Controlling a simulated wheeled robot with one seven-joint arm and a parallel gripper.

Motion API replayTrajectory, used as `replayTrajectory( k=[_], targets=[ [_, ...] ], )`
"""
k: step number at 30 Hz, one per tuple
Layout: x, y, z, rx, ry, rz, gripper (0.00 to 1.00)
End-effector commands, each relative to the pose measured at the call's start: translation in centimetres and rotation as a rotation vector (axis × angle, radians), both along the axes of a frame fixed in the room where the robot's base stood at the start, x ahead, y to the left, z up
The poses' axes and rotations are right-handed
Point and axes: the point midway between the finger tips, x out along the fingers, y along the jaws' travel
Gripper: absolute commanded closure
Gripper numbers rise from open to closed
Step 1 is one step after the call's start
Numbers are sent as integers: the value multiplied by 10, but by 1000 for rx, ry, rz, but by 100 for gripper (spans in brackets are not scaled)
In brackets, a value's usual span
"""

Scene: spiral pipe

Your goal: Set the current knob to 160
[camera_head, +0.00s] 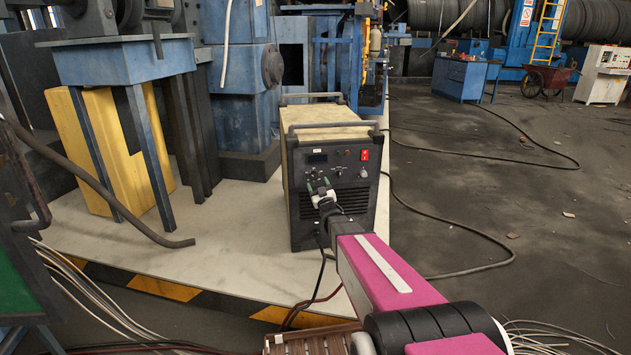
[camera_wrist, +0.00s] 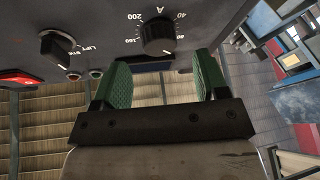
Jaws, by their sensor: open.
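The current knob (camera_wrist: 157,36) is a round black dial marked "A" on the dark front panel of the welding machine (camera_head: 332,165). My gripper (camera_wrist: 162,62) has green finger pads, spread apart and empty. The knob lies just beyond the fingertips, roughly centred between them, and no grip on it shows. In the head view my gripper (camera_head: 319,188) is close to the panel's left part and hides the knob.
A selector knob (camera_wrist: 56,46) and a red switch (camera_wrist: 18,79) sit left of the current knob in the wrist view. The machine stands on a pale platform with a yellow-black striped edge (camera_head: 165,288). A blue stand (camera_head: 122,60) is to the left. Cables cross the floor at right.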

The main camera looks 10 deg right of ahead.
Motion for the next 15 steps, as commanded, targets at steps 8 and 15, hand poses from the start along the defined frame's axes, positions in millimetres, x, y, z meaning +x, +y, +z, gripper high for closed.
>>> replayTrajectory(
  k=[8,15],
  targets=[
    [29,5,11,0,0,-1,33],
    [32,5,13,0,1,-1,33]
  ],
)
